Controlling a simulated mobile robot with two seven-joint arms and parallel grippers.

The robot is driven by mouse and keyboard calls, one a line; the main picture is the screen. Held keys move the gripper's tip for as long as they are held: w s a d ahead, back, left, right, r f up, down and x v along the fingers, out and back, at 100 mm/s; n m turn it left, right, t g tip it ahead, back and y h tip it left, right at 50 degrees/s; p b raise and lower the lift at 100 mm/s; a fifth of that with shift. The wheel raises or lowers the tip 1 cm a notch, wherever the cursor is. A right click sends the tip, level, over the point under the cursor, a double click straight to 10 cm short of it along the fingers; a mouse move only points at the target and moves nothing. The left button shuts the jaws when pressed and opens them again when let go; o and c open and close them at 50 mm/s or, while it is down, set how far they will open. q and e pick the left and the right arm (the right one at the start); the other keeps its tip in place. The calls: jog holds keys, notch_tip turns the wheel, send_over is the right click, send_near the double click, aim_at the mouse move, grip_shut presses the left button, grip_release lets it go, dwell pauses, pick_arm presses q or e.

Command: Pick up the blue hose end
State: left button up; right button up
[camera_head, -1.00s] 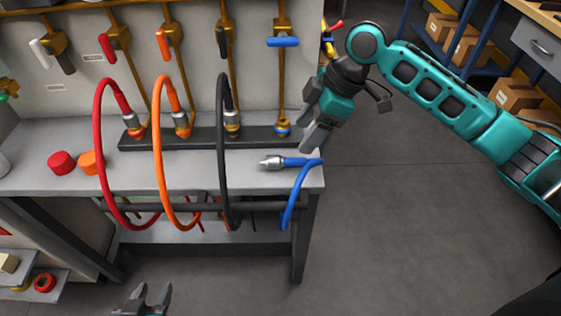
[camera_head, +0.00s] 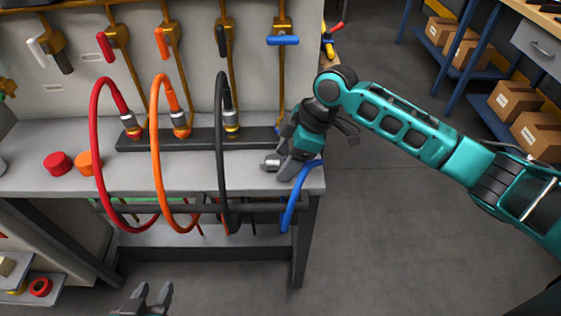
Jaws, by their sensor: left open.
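The blue hose end has a silver metal tip (camera_head: 270,162) and lies on the grey bench top near its right front corner. The blue hose (camera_head: 295,196) hangs from there over the front edge. My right gripper (camera_head: 282,170) is down at the hose end, its fingers covering the blue part behind the tip. I cannot tell whether the fingers are open around it or shut on it. My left gripper (camera_head: 149,296) is at the bottom of the view, open and empty, well in front of the bench.
Red (camera_head: 97,170), orange (camera_head: 156,160) and black (camera_head: 221,150) hoses loop from a dark connector rail (camera_head: 200,138) over the bench's front. A red cap (camera_head: 57,163) and an orange cap (camera_head: 85,161) lie at the left. The floor right of the bench is open.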

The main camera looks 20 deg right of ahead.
jog(key=c, duration=1)
jog(key=shift+c, duration=0.4)
jog(key=shift+r, duration=0.15)
